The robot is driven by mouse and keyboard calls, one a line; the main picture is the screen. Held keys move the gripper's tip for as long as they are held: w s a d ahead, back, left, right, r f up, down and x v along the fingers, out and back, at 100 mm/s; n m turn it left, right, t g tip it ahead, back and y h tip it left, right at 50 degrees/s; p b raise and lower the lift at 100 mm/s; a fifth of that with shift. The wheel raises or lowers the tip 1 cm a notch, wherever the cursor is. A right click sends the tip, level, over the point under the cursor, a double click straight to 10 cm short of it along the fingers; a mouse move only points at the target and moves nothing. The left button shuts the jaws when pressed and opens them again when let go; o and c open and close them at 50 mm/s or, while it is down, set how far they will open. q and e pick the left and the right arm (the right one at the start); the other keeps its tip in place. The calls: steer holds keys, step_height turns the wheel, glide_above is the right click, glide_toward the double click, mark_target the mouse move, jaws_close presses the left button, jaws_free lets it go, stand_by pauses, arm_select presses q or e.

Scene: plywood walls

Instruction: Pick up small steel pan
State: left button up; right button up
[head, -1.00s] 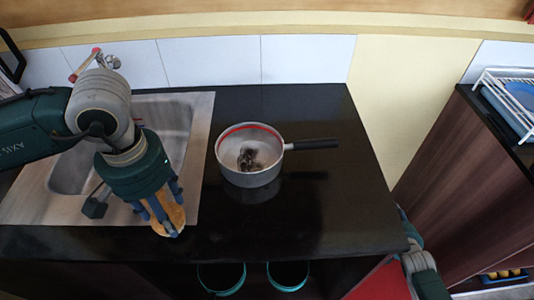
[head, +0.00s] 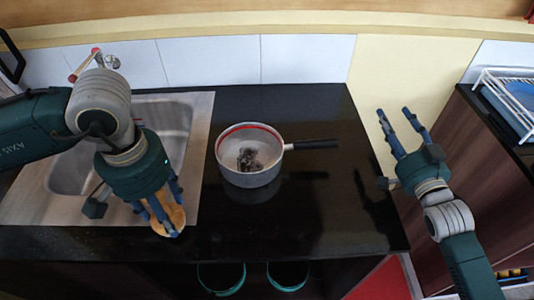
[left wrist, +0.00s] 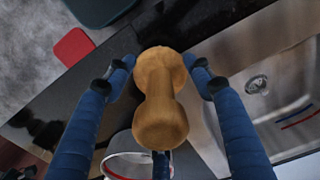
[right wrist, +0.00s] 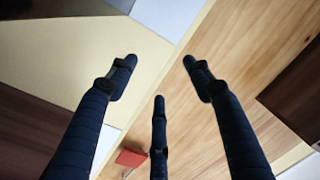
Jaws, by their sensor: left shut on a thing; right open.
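The small steel pan (head: 250,170) stands upright on the black counter, right of the sink, with a red line inside its rim and dark marks on its inner bottom. Its black handle (head: 314,144) points right. My right gripper (head: 393,113) is open and empty, right of the handle and apart from it. It also shows open in the right wrist view (right wrist: 158,75), where the pan is not seen. My left gripper (head: 160,210) is shut on a wooden, waisted object (left wrist: 162,95) near the counter's front, left of the pan. Part of the pan's rim (left wrist: 125,160) shows in the left wrist view.
The steel sink (head: 60,205) with its faucet (head: 100,60) is at the left. A white dish rack (head: 505,95) stands on the cabinet at the right. Two teal-rimmed round things (head: 288,275) sit below the counter. Counter around the pan is clear.

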mark_target(324, 145)
steer(key=s+a+m+g+y, duration=0.1)
steer(key=s+a+m, duration=0.2)
steer(key=s+a, duration=0.1)
steer(key=s+a+f+m+g+y, duration=0.1)
steer(key=s+a+m, duration=0.1)
steer(key=s+a, duration=0.2)
steer(key=s+a+m+g+y, duration=0.1)
steer(key=s+a+m, duration=0.2)
steer(key=s+a, duration=0.2)
steer(key=shift+s+f+m+g+y, duration=0.2)
steer(key=shift+s+m+g+y, duration=0.1)
steer(key=shift+y, duration=0.1)
steer(key=shift+a, duration=0.2)
steer(key=x, duration=0.6)
steer(key=shift+a, duration=0.1)
steer(key=x, duration=0.5)
steer(key=shift+w+a+f, duration=0.2)
steer(key=shift+a+f, duration=0.1)
steer(key=shift+a, duration=0.2)
steer(key=shift+s+r, duration=0.1)
steer(key=shift+s, duration=0.05)
steer(key=c, duration=0.3)
jaws_close()
steer(key=shift+r, duration=0.1)
